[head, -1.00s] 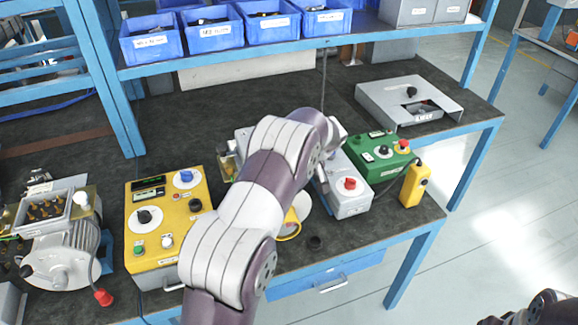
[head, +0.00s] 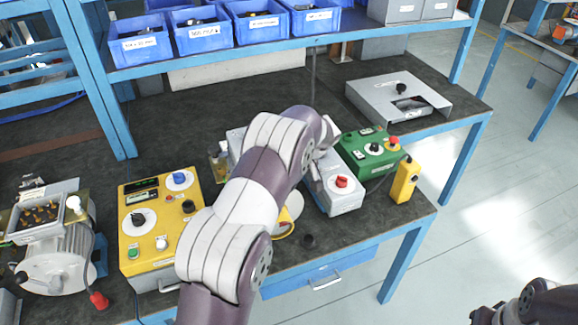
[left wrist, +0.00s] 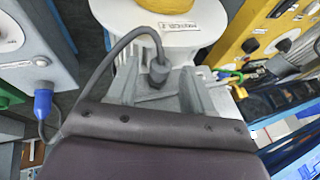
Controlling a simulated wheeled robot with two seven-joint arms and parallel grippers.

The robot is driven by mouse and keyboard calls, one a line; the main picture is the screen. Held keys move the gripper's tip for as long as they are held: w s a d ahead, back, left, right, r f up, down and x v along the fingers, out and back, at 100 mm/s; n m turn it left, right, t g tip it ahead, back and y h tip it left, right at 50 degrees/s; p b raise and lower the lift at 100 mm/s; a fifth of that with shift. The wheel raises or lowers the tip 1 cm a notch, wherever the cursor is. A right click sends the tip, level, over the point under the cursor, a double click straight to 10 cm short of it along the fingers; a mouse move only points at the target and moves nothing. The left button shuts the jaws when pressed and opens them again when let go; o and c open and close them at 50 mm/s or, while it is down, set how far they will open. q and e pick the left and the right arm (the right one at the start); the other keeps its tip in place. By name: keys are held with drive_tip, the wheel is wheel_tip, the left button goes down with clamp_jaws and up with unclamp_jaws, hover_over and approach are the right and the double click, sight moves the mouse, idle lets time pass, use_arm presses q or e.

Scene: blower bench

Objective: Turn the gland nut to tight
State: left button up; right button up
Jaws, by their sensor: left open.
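The gland nut (left wrist: 158,74) is a dark grey collar with a grey cable (left wrist: 122,45) rising from it and looping left in the left wrist view. My left gripper (left wrist: 158,67) is open, with one finger on each side of the nut; I cannot tell whether either finger touches it. In the head view my left arm covers the nut and the gripper. How tight the nut is cannot be read. My right gripper is not visible; only part of my right arm shows at the bottom right.
A white round part (left wrist: 178,45) with a label stands just beyond the nut. A grey box with a red knob (head: 342,182), a green box (head: 366,156) and a yellow panel (head: 150,245) stand nearby. A blue plug (left wrist: 42,100) is at the left.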

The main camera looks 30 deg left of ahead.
use_arm(q)
drive_tip(key=p+v, duration=0.9)
drive_tip(key=v, duration=0.3)
drive_tip(key=shift+p, duration=0.35)
